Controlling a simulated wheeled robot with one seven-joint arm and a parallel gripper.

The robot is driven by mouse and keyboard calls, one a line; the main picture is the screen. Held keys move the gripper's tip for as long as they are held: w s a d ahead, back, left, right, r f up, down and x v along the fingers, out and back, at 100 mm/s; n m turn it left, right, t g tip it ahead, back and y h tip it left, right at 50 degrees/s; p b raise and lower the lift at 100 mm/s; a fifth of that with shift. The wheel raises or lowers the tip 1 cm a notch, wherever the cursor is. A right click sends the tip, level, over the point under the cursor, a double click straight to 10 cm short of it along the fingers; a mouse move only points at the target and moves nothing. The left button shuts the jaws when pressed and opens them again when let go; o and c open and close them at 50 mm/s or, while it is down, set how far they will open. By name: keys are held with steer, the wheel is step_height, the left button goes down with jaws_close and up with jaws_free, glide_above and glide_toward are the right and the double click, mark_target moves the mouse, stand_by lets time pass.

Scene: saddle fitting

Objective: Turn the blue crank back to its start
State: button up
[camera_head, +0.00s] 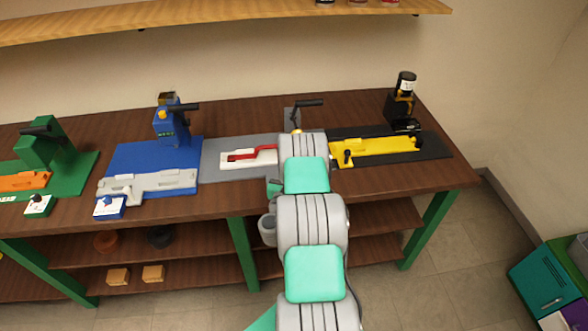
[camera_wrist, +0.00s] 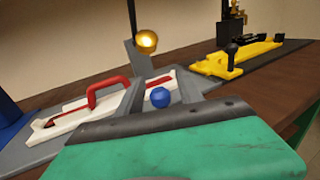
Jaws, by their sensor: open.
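The blue station (camera_head: 172,127) stands on a blue base plate left of centre. My gripper (camera_wrist: 162,88) is open over the grey station, well to the right of the blue one, and touches no crank that I can see. A small blue ball (camera_wrist: 159,97) shows between its grey fingers; I cannot tell what it belongs to. In the head view my arm hides the gripper.
The grey station holds a white part with a red handle (camera_wrist: 104,88) and a gold ball (camera_wrist: 146,41) by a black lever. A yellow clamp (camera_head: 380,148) is to the right, a green station (camera_head: 45,150) far left. A shelf (camera_head: 200,18) hangs above.

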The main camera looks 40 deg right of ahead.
steer(key=b+v, duration=0.3)
steer(key=v, duration=0.4)
steer(key=shift+f, duration=0.2)
steer(key=shift+s+a+r, duration=0.15)
steer(key=shift+s+a, duration=0.1)
steer(key=shift+a, duration=0.1)
